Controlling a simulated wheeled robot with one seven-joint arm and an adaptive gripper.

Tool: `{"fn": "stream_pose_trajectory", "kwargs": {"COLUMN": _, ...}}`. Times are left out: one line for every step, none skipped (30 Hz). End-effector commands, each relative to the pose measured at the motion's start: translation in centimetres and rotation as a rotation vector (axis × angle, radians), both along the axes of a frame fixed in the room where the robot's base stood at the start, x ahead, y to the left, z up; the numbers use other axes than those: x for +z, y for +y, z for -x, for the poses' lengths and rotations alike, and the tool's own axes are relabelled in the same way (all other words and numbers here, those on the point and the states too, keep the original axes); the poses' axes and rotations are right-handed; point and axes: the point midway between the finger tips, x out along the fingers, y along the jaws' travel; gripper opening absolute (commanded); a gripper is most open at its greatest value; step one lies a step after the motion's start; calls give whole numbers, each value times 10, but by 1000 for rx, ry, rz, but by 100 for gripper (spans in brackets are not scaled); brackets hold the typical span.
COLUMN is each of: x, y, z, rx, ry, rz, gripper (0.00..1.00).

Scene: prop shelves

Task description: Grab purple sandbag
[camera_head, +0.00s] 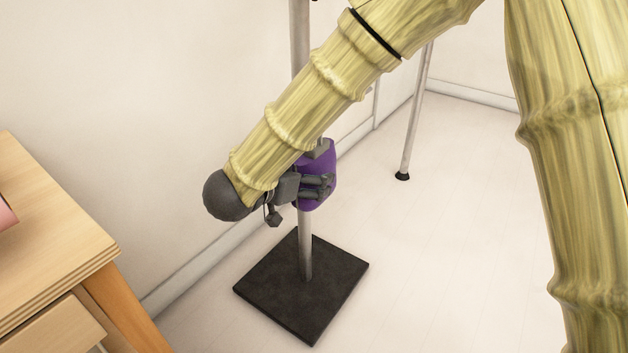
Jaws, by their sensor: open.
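The purple sandbag (325,163) is at the metal pole, a little above the dark base. A grey part shows at its top. My gripper (326,184) is at the sandbag, with its dark fingers in front of the purple cloth. The fingers are open. The far side of the sandbag is hidden, and I cannot tell whether the fingers touch it. My forearm comes down from the upper right and covers part of the pole.
The pole (305,245) stands on a square black base plate (300,290). A wooden desk with a drawer (55,230) is at the left. Another thin metal leg (413,125) stands behind. The wall is close behind the pole at left; the floor (450,240) at right is clear.

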Motion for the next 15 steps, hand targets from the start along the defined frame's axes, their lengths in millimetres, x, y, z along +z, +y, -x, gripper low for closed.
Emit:
{"fn": "stream_pose_trajectory", "kwargs": {"x": -7, "y": -4, "z": -5, "rx": -3, "ry": 0, "rz": -2, "gripper": 92}}
{"fn": "stream_pose_trajectory", "kwargs": {"x": -8, "y": -6, "z": -8, "rx": -3, "ry": 0, "rz": -3, "gripper": 92}}
{"fn": "stream_pose_trajectory", "kwargs": {"x": -10, "y": -9, "z": -12, "rx": -2, "ry": 0, "rz": -2, "gripper": 92}}
{"fn": "stream_pose_trajectory", "kwargs": {"x": -10, "y": -10, "z": -14, "rx": 0, "ry": 0, "rz": -1, "gripper": 92}}
{"fn": "stream_pose_trajectory", "kwargs": {"x": -10, "y": -11, "z": -15, "rx": 0, "ry": 0, "rz": -1, "gripper": 92}}
{"fn": "stream_pose_trajectory", "kwargs": {"x": -10, "y": -12, "z": -17, "rx": 0, "ry": -1, "rz": -1, "gripper": 92}}
{"fn": "stream_pose_trajectory", "kwargs": {"x": -10, "y": -12, "z": -17, "rx": 0, "ry": 0, "rz": 0, "gripper": 92}}
{"fn": "stream_pose_trajectory", "kwargs": {"x": -10, "y": -13, "z": -18, "rx": 0, "ry": 0, "rz": 0, "gripper": 92}}
{"fn": "stream_pose_trajectory", "kwargs": {"x": -9, "y": -13, "z": -18, "rx": 0, "ry": 0, "rz": 0, "gripper": 92}}
{"fn": "stream_pose_trajectory", "kwargs": {"x": -9, "y": -13, "z": -18, "rx": 0, "ry": 0, "rz": 0, "gripper": 92}}
{"fn": "stream_pose_trajectory", "kwargs": {"x": -9, "y": -13, "z": -17, "rx": 0, "ry": 0, "rz": 0, "gripper": 92}}
{"fn": "stream_pose_trajectory", "kwargs": {"x": -9, "y": -13, "z": -17, "rx": 0, "ry": 0, "rz": 0, "gripper": 92}}
{"fn": "stream_pose_trajectory", "kwargs": {"x": -9, "y": -13, "z": -17, "rx": 0, "ry": 0, "rz": 0, "gripper": 90}}
{"fn": "stream_pose_trajectory", "kwargs": {"x": -9, "y": -13, "z": -17, "rx": 0, "ry": 0, "rz": 0, "gripper": 85}}
{"fn": "stream_pose_trajectory", "kwargs": {"x": -9, "y": -13, "z": -17, "rx": 0, "ry": 0, "rz": 0, "gripper": 77}}
